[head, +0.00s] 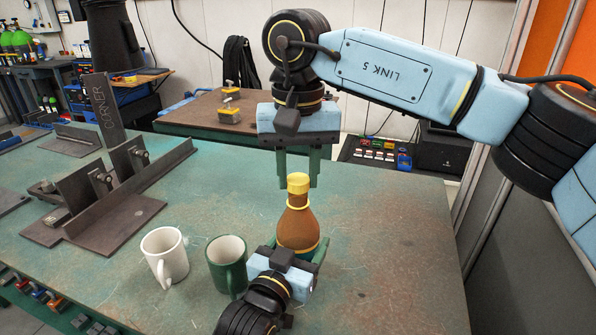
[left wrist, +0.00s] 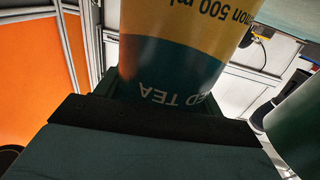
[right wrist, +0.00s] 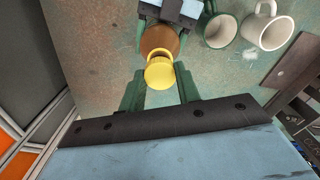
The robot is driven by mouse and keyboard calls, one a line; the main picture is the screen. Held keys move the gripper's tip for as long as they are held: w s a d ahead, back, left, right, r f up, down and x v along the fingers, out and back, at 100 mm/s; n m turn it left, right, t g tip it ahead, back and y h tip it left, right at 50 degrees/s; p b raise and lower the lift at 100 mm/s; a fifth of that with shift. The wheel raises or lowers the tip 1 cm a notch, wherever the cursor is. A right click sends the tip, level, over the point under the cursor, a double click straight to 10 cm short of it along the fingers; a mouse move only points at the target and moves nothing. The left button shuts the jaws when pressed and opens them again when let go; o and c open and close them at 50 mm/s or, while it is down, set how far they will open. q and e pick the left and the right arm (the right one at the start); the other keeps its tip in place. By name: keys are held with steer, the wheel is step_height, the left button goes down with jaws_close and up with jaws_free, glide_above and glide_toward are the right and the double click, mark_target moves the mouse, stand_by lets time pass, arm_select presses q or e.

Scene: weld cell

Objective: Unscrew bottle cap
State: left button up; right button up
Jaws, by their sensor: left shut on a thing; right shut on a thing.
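A brown bottle (head: 297,228) with a yellow cap (head: 298,183) stands upright near the front of the green table. My left gripper (head: 295,252) is shut around its lower body from the front. In the left wrist view the bottle's label (left wrist: 172,60) fills the top and shows part of "ICED TEA" and "500 ml", upside down. My right gripper (head: 298,178) points straight down from above, its green fingers shut on either side of the cap. In the right wrist view the cap (right wrist: 159,73) lies between the fingertips; the contact itself is hard to see.
A green mug (head: 227,262) stands just left of the bottle, close to my left gripper. A white mug (head: 165,256) stands further left. Dark steel fixture plates (head: 112,220) occupy the table's left side. The green table (head: 395,230) is clear to the right.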

mark_target(298, 179)
steer(key=shift+r, duration=0.1)
steer(key=shift+r, duration=1.9)
arm_select(q)
steer(key=o, duration=2)
steer(key=shift+c, duration=0.2)
steer(key=shift+s, duration=0.1)
